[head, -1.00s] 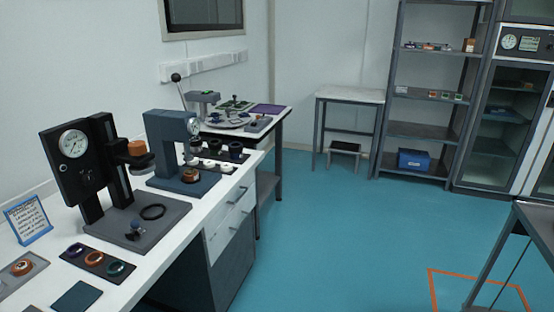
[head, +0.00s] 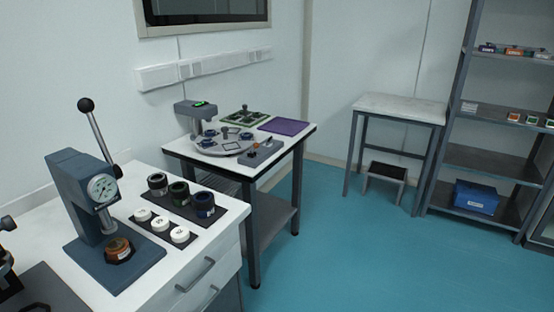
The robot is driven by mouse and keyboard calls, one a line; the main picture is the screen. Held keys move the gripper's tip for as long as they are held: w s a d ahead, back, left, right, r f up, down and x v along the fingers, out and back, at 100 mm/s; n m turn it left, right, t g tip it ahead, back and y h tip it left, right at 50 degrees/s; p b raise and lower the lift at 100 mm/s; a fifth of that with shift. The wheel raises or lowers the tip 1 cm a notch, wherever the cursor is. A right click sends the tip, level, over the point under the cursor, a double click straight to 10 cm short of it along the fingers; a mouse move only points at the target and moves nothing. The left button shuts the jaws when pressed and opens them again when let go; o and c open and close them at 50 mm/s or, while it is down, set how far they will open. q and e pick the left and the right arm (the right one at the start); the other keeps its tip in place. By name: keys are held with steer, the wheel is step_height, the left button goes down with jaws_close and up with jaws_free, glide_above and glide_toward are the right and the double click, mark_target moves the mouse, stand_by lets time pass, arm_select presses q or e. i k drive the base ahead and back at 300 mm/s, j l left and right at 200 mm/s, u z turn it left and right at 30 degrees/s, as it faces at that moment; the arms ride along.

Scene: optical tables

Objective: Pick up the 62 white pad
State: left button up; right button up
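Three round white pads lie in a row on a dark mat on the near white bench: a left one (head: 143,214), a middle one (head: 160,224) and a right one (head: 180,234). Marks on their tops are too small to read, so I cannot tell which is the 62 pad. Neither of my grippers is in the head view.
A blue-grey lever press (head: 85,200) stands left of the pads. Several dark cylinders sit on a black tray (head: 222,208) behind them. A second table (head: 290,150) with a round platform (head: 224,146) stands beyond. The blue floor (head: 350,255) to the right is clear.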

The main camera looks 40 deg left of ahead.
mark_target(179, 234)
steer(key=i+l+z, duration=0.25)
steer(key=i, duration=0.4)
steer(key=i+z, duration=0.3)
steer(key=i, duration=0.35)
steer(key=u, duration=3.75)
